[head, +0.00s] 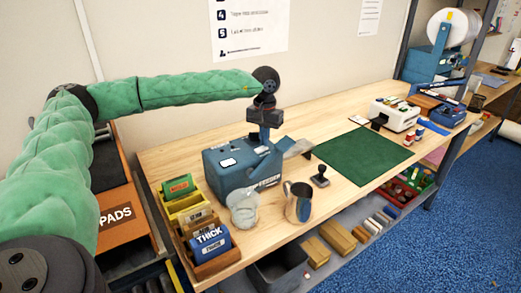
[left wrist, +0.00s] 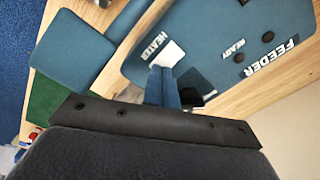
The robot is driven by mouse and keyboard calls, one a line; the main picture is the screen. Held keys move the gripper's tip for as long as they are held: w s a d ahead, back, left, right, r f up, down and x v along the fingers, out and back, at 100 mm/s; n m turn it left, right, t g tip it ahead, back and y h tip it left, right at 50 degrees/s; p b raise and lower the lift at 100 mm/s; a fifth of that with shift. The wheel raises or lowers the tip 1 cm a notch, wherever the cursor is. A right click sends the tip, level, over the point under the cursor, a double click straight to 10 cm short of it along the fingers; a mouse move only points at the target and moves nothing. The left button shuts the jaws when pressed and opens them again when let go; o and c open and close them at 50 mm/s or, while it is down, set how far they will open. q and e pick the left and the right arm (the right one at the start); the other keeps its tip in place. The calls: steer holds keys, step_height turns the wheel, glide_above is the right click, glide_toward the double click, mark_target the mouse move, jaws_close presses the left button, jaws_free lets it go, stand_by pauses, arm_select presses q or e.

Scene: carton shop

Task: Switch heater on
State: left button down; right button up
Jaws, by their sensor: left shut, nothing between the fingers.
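The blue feeder machine (head: 235,178) stands on the wooden bench. In the left wrist view its top (left wrist: 215,50) bears the words HEATER, READY and FEEDER. A white heater switch (left wrist: 174,54) sits beside the HEATER word, partly hidden by my fingers. Round dark spots show near READY, and none looks lit. My left gripper (head: 265,136) reaches down over the machine's top in the head view. Its fingers (left wrist: 162,70) are shut and empty, with their tips right at the white switch; I cannot tell whether they touch it. My right gripper is not in view.
A glass jar (head: 243,209), a metal mug (head: 298,203) and a black stamp (head: 320,176) stand in front of the machine. Labelled boxes (head: 208,243) stand at its left. A green mat (head: 362,156) lies to the right, with a white device (head: 395,115) beyond.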

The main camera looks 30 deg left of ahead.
arm_select(q)
steer(key=shift+f+b, duration=0.35)
steer(key=shift+f, duration=0.15)
stand_by(0.3)
steer(key=shift+r+p, duration=1)
steer(key=shift+r, duration=2.5)
